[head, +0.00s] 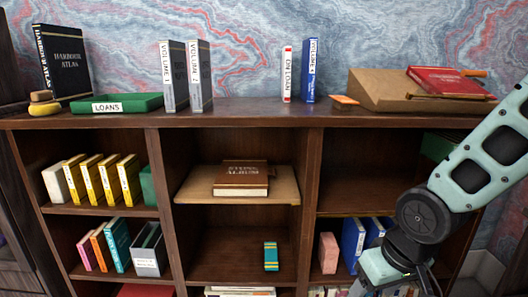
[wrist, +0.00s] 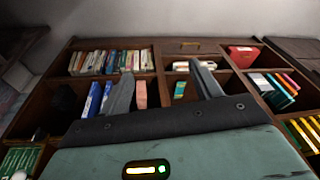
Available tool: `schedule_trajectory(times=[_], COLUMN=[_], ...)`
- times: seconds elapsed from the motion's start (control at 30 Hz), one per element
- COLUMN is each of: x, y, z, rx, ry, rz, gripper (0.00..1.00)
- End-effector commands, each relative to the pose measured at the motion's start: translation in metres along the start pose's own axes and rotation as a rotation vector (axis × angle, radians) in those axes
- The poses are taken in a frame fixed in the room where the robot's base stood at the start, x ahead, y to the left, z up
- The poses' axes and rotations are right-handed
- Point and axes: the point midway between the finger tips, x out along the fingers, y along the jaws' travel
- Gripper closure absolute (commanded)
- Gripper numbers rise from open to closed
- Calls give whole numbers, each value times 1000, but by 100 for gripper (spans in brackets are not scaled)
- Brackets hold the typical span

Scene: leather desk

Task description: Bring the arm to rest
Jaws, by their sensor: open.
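My arm (head: 470,165) comes in from the right in the head view and bends down in front of the right-hand shelf column. Its hand reaches the bottom edge of that view, where the fingertips are hard to make out. In the wrist view my gripper (wrist: 164,80) is open, with its two grey fingers apart and nothing held between them. Beyond the fingers, the bookcase shows upside down, with blue books (wrist: 93,99) and a pink block (wrist: 140,94) near the left finger.
The bookcase (head: 311,165) fills the front. A pull-out board (head: 190,190) carries a brown book (head: 240,178). On top are a green loans tray (head: 140,103), upright volumes (head: 200,75), and a sloped stand (head: 375,88) with a red book (head: 445,80). The top's middle is clear.

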Motion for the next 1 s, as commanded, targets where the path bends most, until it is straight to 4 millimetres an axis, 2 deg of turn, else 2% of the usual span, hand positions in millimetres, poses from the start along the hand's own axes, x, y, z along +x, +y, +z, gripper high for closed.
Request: schedule_trajectory(times=[0.03, 0.2, 0.5, 0.53, 0.87, 1.0], x=[-12, -40, -79, -90, -149, -185], y=[-19, -58, -101, -100, -103, -105], z=[11, 49, 111, 106, 90, 81], rx=[-66, -213, -417, -406, -398, -397], ry=[-24, -109, -218, -220, -217, -217], rz=[5, 4, -32, -31, -29, -29], gripper=[36, 36, 36, 36, 36, 36])
